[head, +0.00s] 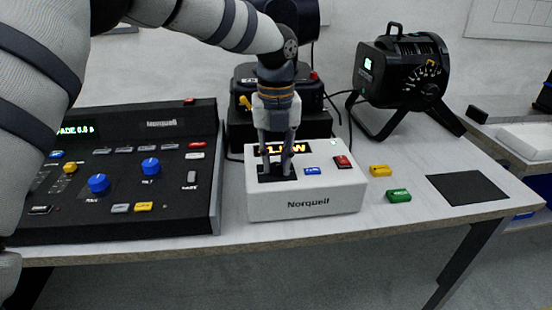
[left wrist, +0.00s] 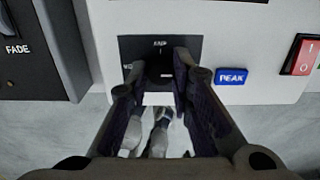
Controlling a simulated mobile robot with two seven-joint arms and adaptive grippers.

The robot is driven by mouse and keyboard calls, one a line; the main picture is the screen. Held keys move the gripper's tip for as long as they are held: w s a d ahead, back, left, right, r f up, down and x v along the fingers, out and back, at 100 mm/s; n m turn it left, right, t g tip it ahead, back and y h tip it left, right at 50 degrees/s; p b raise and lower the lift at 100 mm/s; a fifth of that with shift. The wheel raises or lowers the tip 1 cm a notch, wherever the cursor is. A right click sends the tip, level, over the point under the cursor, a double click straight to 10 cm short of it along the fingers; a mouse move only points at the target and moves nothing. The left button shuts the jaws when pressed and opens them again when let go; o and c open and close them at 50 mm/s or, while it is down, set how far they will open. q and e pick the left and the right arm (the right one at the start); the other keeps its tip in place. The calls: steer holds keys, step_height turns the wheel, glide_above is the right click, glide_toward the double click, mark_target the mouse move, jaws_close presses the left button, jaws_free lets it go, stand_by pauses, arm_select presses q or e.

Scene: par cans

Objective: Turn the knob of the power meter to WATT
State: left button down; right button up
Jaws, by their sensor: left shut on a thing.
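The white power meter (head: 325,198) stands near the table's front edge, with an amber display (head: 295,149) partly hidden by my gripper. My left gripper (head: 277,163) points down onto the black dial plate at the meter's left. In the left wrist view the gripper (left wrist: 158,78) is shut on the black knob (left wrist: 160,68), a finger on each side. The plate there has a label at its top and one at its left that starts with W; the fingers partly cover the plate. The knob's pointer cannot be made out. My right gripper is not in view.
A blue PEAK button (left wrist: 232,76) and a red switch (left wrist: 301,55) sit right of the knob. A black mixing console (head: 120,170) stands close on the left, a black lamp (head: 402,72) behind right. Yellow (head: 380,170) and green (head: 398,195) blocks lie right of the meter.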

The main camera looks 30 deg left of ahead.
mark_target(276, 165)
arm_select(q)
steer(key=shift+f, duration=0.1)
stand_by(0.4)
steer(key=c, duration=1.4)
jaws_free()
step_height(276, 165, up, 12)
steer(key=shift+r, duration=0.1)
